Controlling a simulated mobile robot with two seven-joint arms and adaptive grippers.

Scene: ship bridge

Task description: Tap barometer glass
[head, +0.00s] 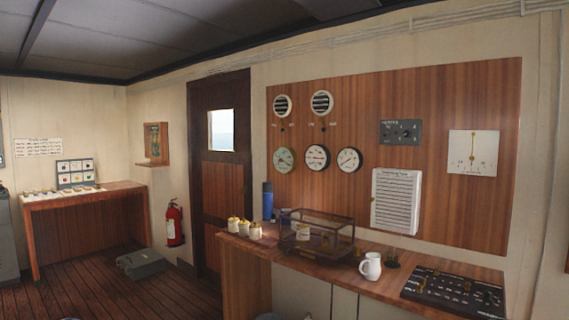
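Three round dials with dark rims hang in a row on the wooden wall panel: a left dial with a greenish face (285,160), a middle dial with a white face and red marks (317,158), and a right dial with a white face (349,159). I cannot read their lettering, so I cannot tell which one is the barometer. They are above and behind the counter, to the right of the door. Neither of my grippers shows in the head view, and nothing covers the dials.
The wooden counter (258,240) below the panel holds a clear case (318,237), a blue flask (267,200), several lidded pots, a white mug (371,267) and a black control panel (455,292). A fire extinguisher (174,223) stands by the door (220,175). Open floor (95,285) lies left.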

